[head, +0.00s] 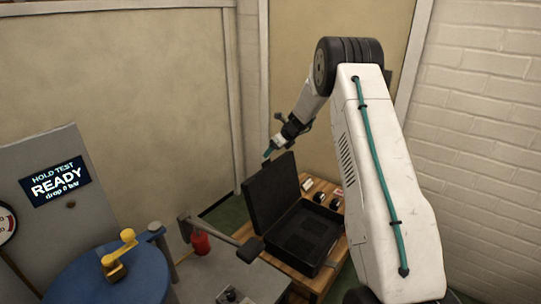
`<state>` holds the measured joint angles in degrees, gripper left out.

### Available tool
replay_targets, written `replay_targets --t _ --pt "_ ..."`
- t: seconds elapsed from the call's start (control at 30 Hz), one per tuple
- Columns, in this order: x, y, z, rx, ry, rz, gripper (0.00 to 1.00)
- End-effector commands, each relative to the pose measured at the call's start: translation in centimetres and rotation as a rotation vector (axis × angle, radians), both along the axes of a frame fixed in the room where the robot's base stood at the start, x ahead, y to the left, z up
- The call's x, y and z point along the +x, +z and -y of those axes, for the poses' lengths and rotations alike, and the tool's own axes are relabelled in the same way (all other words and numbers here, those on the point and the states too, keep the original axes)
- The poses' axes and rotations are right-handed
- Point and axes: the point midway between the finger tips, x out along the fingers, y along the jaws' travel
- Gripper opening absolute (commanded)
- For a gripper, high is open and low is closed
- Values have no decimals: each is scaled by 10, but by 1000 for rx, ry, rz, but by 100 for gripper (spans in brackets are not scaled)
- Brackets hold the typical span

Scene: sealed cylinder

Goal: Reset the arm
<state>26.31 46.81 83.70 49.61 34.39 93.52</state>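My arm rises on the right, bends at a dark elbow high up, and reaches down and left. My gripper (269,151) is at its end, with a teal part at the tip. It hangs near the top edge of the raised lid of a black case (303,238). The gripper is small here, and I cannot tell whether its fingers are open or shut or hold anything.
The open case lies on a wooden bench (338,258) with small items behind it. A blue cylinder top (75,284) with a yellow handle (120,254) is at lower left. A display (56,182) reads "HOLD TEST READY drop 0 bar". A red object (201,243) stands mid-left. Walls close off the back and right.

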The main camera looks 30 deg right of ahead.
Motion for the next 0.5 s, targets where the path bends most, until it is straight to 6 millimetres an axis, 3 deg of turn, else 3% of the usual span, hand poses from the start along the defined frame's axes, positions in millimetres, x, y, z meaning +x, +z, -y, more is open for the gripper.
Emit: replay_targets --t 0.13,0.5 --pt "-6 10 3 0 0 0 76" --pt "-7 10 3 0 0 -1 76"
